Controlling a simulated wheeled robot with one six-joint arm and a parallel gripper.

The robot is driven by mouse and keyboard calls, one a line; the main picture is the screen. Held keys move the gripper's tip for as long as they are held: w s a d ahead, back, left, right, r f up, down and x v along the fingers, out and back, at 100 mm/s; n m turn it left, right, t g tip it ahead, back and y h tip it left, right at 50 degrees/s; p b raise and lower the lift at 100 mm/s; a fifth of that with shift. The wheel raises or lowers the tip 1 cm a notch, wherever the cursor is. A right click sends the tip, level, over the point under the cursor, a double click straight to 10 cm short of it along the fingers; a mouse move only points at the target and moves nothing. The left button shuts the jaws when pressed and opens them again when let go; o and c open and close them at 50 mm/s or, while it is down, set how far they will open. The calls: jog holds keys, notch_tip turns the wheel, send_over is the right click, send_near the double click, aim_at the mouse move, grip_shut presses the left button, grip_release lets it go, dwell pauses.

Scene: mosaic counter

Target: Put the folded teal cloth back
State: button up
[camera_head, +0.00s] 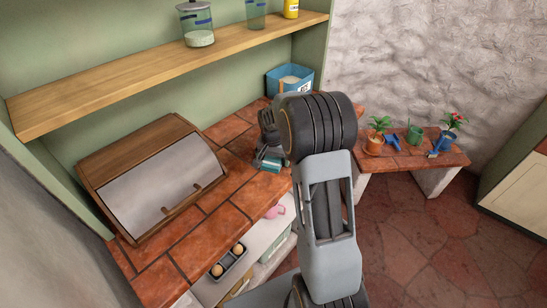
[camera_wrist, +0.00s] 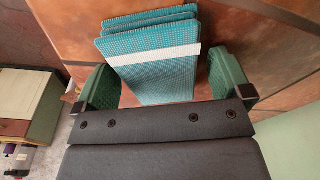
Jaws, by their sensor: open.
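The folded teal cloth (camera_wrist: 150,80) with a white stripe lies on the tiled counter, its layers showing at the far edge in the wrist view. My gripper (camera_wrist: 160,72) is open, with one green finger on each side of the cloth. A gap shows at the left finger; the right finger is close to the cloth's edge, and I cannot tell if it touches. In the head view the cloth (camera_head: 267,164) is a small teal patch below my gripper (camera_head: 268,152), partly hidden by it.
A wooden bread box (camera_head: 150,180) stands left on the counter, a blue bin (camera_head: 289,80) at the back. A wooden shelf (camera_head: 165,72) with jars (camera_head: 196,24) runs above. A low bench (camera_head: 410,158) with potted plants is right. An open compartment with a dark tray (camera_head: 230,262) is below.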

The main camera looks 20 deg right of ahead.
aim_at(272, 160)
jog(key=shift+r, duration=0.1)
notch_tip(272, 160, up, 11)
jog(key=s+a+n+t, duration=0.1)
jog(key=s+a+n, duration=0.2)
jog(key=s, duration=0.4)
jog(key=s+a+r+n+t, duration=0.1)
jog(key=s+a+n, duration=0.2)
jog(key=s, duration=0.4)
jog(key=s+a+r+n+y, duration=0.1)
jog(key=s+a, duration=0.3)
jog(key=s, duration=0.4)
jog(key=shift+a+n+t, duration=0.3)
jog(key=shift+n+t, duration=0.1)
jog(key=shift+n, duration=0.5)
jog(key=shift+w, duration=0.1)
